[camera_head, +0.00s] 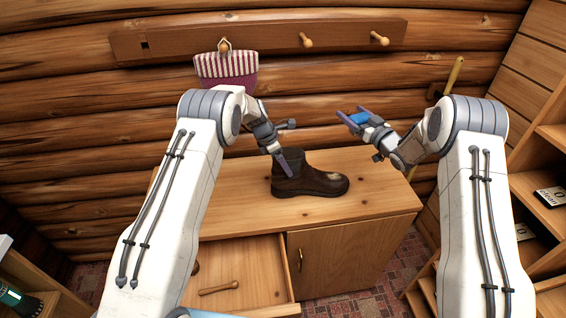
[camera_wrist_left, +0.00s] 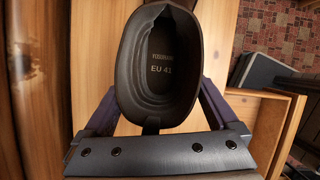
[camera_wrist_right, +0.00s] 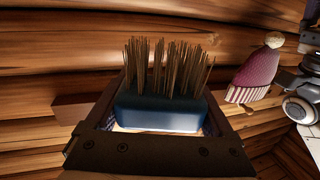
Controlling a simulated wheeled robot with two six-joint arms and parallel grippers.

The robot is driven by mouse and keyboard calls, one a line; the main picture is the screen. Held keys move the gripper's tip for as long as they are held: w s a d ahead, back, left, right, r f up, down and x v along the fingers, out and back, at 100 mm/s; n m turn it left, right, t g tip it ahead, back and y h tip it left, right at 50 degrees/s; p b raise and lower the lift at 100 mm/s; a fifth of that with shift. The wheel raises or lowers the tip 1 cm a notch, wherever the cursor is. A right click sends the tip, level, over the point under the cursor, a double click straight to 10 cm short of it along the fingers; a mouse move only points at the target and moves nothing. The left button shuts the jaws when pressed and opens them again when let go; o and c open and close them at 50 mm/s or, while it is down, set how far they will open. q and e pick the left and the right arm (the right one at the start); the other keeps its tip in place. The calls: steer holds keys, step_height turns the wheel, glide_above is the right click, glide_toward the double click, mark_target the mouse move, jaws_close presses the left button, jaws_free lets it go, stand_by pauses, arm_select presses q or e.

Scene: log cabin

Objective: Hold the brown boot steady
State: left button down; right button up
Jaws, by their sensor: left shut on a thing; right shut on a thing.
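The brown boot (camera_head: 312,180) stands upright on the wooden cabinet top, its toe to the right, with a pale patch on the toe. My left gripper (camera_head: 285,160) is shut on the boot's shaft from above. In the left wrist view the boot's opening (camera_wrist_left: 165,65) shows between the two fingers, with "EU 41" printed inside. My right gripper (camera_head: 355,117) is shut on a blue brush (camera_head: 359,118) and holds it in the air, to the right of and above the boot. In the right wrist view the brush's block (camera_wrist_right: 160,112) sits between the fingers, bristles pointing away.
The cabinet top (camera_head: 380,200) is clear around the boot. An open drawer (camera_head: 240,275) sticks out at the front left beside a closed door (camera_head: 340,255). A knitted hat (camera_head: 227,70) hangs from a peg rail (camera_head: 270,40). Shelves (camera_head: 540,190) stand at the right.

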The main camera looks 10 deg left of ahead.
arm_select(q)
jaws_free()
steer(key=shift+f, duration=0.1)
steer(key=shift+s+a+r+p, duration=0.1)
steer(key=shift+a+r+p, duration=0.05)
steer(key=shift+r+p, duration=0.3)
steer(key=shift+f, duration=0.3)
steer(key=shift+f, duration=0.15)
